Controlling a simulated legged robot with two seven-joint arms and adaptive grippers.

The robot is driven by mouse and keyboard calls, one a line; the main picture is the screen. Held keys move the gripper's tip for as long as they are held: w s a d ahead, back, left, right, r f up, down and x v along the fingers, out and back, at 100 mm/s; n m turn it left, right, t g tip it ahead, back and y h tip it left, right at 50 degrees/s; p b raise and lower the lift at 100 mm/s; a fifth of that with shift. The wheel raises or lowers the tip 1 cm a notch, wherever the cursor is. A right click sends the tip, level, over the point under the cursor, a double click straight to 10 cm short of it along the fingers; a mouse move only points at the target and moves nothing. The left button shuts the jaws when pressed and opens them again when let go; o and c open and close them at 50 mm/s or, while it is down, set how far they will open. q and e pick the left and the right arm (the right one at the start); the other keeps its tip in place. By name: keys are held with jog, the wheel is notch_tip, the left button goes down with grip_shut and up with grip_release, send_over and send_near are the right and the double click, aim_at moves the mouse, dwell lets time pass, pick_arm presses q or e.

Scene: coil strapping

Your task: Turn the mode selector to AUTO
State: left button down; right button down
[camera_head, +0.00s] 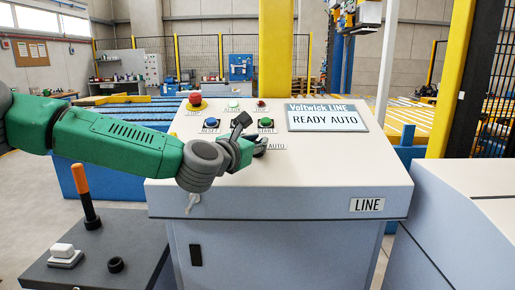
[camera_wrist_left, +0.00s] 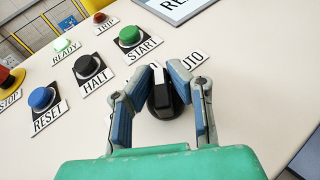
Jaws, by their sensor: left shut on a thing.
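The mode selector is a black rotary knob (camera_wrist_left: 162,103) on the sloped console top, seen in the left wrist view. My left gripper (camera_wrist_left: 163,76) is shut on the knob, with one blue-grey finger on each side. In the head view my left gripper (camera_head: 259,147) hides most of the knob, and the AUTO label (camera_head: 277,147) shows just right of it. The display (camera_head: 327,117) reads "Voltwick LINE" and "READY AUTO". My right gripper is not in view.
Close by are the green START button (camera_head: 265,124), blue RESET button (camera_head: 211,123), black HALT button (camera_wrist_left: 88,66) and red STOP button (camera_head: 195,100). READY and TRIP lamps sit behind. A grey box with an orange-handled lever (camera_head: 83,182) stands at the left.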

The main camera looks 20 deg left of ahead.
pick_arm(q)
jog(key=m+g+h, duration=0.1)
jog(key=m+h, duration=0.1)
jog(key=m, duration=0.1)
jog(key=shift+a+f+g+h+b, duration=0.1)
jog(key=shift+a+g+h+b, duration=0.05)
jog(key=shift+g+h+b, duration=0.2)
jog(key=shift+m+g+h, duration=1.25)
jog(key=shift+m+h, duration=0.2)
jog(key=shift+m, duration=0.25)
jog(key=c, duration=1.5)
grip_release()
jog(key=shift+c, duration=0.2)
